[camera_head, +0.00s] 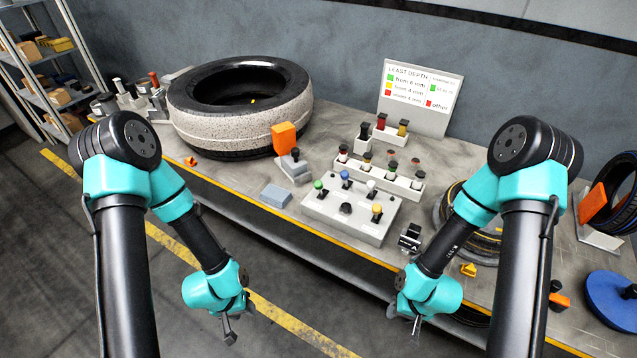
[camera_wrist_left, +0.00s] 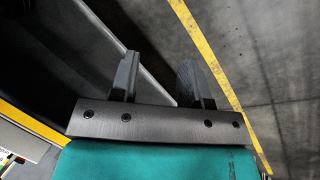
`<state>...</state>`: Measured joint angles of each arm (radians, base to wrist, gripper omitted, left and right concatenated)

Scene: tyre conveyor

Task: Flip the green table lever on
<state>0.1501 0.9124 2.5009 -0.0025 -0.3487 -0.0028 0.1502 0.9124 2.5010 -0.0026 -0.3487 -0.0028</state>
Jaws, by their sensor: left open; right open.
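A light grey control panel (camera_head: 343,225) sits near the front edge of the table and carries several levers. The green lever (camera_head: 320,187) stands at the panel's left, beside a blue lever (camera_head: 345,177), a white lever (camera_head: 371,186) and a yellow lever (camera_head: 377,211). A black knob (camera_head: 346,208) is at the panel's front middle. My left gripper (camera_head: 229,334) is open and empty, below and left of the panel, off the table's front edge; its open fingers (camera_wrist_left: 157,78) show in the left wrist view. My right gripper (camera_head: 413,326) hangs open in front of the table, right of the panel.
A large tyre (camera_head: 240,128) lies on the table at the back left. A rack of small knobs (camera_head: 385,180) stands behind the panel, with a depth sign (camera_head: 420,95) further back. The floor (camera_head: 90,250) in front is clear.

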